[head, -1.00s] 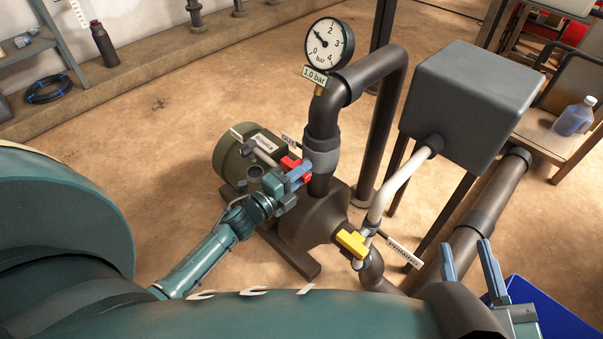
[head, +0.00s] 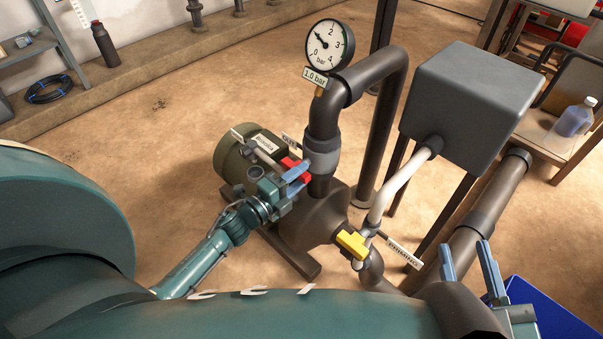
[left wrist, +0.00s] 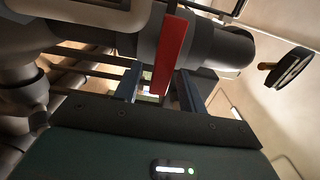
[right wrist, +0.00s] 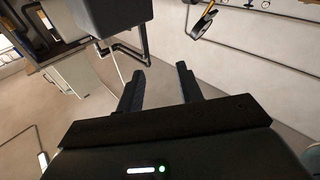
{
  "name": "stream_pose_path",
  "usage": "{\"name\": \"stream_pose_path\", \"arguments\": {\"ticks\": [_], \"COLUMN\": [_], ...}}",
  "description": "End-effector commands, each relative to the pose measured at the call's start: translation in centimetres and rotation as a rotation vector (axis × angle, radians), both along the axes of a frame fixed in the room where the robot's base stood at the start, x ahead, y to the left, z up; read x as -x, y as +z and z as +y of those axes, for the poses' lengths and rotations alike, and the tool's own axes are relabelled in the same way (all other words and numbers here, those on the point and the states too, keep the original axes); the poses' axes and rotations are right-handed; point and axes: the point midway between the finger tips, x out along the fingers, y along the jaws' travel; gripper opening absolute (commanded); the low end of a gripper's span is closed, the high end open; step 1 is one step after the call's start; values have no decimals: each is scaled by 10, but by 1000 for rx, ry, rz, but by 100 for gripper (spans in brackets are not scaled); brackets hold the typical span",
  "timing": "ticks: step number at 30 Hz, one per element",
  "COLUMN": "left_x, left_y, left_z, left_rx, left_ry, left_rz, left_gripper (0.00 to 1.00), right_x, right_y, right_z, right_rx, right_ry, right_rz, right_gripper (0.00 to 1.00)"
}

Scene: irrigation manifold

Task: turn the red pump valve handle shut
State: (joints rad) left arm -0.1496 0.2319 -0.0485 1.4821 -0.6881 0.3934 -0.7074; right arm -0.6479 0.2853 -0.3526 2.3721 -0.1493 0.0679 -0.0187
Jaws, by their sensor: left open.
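The red pump valve handle (head: 290,162) sits beside the dark vertical pipe above the pump, partly hidden by my left gripper (head: 297,180). In the left wrist view the handle (left wrist: 171,55) is a flat red bar, with its lower end between the two spread fingertips (left wrist: 158,88). My left gripper is open around or just short of the handle; I cannot tell whether a finger touches it. My right gripper (head: 468,266) is open and empty at the lower right of the head view. Its parted fingers also show in the right wrist view (right wrist: 158,88).
A yellow valve handle (head: 352,244) with a priming tag (head: 404,252) is lower right of the pump (head: 315,222). A pressure gauge (head: 329,45) stands above, reading about 1 bar. A grey box (head: 470,100) and dark pipes crowd the right. Open floor lies left.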

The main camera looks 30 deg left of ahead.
Motion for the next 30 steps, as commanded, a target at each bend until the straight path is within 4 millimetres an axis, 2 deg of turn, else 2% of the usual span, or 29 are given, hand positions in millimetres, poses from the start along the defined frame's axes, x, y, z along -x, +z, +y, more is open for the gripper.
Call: {"name": "stream_pose_path", "arguments": {"ticks": [9, 15, 21, 30], "left_x": [68, 99, 110, 111], "left_y": [1, 1, 1, 0], "left_z": [24, 35, 39, 39], "left_rx": [-2, -2, -1, -1], "left_ry": [2, 2, 2, 2], "left_rz": [5, 3, 1, 1], "left_gripper": [41, 41, 41, 41], "right_x": [2, 4, 3, 3], "right_y": [2, -4, -3, -3], "right_z": [-2, -3, -4, -5], "right_rx": [43, 58, 60, 63], "right_ry": [-13, -18, -25, -26], "right_rz": [6, 18, 18, 20], "right_gripper": [36, 36, 36, 36]}}
